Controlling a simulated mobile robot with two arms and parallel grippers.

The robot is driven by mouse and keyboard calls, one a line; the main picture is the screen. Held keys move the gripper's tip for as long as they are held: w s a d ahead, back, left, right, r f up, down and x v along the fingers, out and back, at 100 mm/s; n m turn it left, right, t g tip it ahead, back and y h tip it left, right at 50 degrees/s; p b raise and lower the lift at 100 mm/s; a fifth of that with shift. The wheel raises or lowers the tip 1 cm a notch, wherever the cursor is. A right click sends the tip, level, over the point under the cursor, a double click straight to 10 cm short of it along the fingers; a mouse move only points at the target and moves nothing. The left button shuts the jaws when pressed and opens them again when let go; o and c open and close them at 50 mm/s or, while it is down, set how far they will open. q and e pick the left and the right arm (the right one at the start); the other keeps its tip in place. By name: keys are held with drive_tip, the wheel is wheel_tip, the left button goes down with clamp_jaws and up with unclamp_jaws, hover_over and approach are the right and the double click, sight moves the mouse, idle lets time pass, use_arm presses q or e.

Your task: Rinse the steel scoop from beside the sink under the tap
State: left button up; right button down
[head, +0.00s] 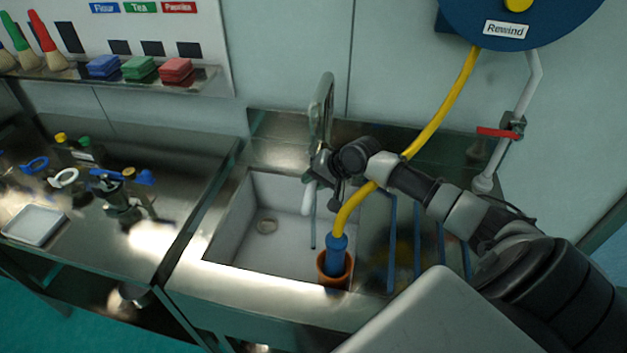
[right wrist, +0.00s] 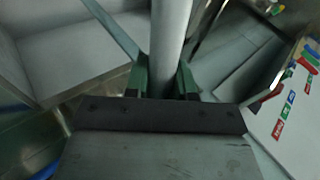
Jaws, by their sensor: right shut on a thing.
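My right gripper (head: 320,172) is over the back right of the white sink basin (head: 285,250), just below the tap (head: 323,100). In the right wrist view its green fingers (right wrist: 160,80) are shut on a pale grey cylindrical thing (right wrist: 172,35), which looks like the scoop's handle. In the head view a pale rounded piece (head: 308,198), seemingly part of the scoop, hangs beneath the gripper. The scoop's bowl is not clear. A thin bluish vertical line (head: 313,232) runs down into the basin; I cannot tell whether it is water. My left gripper is not in view.
A yellow hose (head: 440,112) runs from the blue reel (head: 520,22) behind my right arm to a blue nozzle (head: 336,254) in an orange-brown cup (head: 334,280). A red valve handle (head: 497,132) is at the right. Blue bars (head: 392,240) lie beside the sink.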

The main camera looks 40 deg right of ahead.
drive_tip(key=s+a+r+p, duration=0.1)
drive_tip(key=s+a+p, duration=0.1)
drive_tip(key=a+p, duration=0.4)
drive_tip(key=s+a+r+p, duration=0.1)
drive_tip(key=s+a+p, duration=0.2)
drive_tip(key=a+p, duration=0.4)
drive_tip(key=shift+s+a, duration=0.25)
drive_tip(key=shift+a, duration=0.8)
drive_tip(key=s+a+r+m+h+b, duration=0.1)
drive_tip(key=a+r+m+h+b, duration=0.1)
drive_tip(key=b, duration=0.5)
drive_tip(key=s+a+r+m+t+h+b, duration=0.1)
drive_tip(key=s+a+r+m+h+b, duration=0.1)
drive_tip(key=r+b, duration=0.3)
drive_tip(key=shift+s+r+m+b, duration=0.2)
drive_tip(key=shift+m+b, duration=0.5)
drive_tip(key=shift+b, duration=0.45)
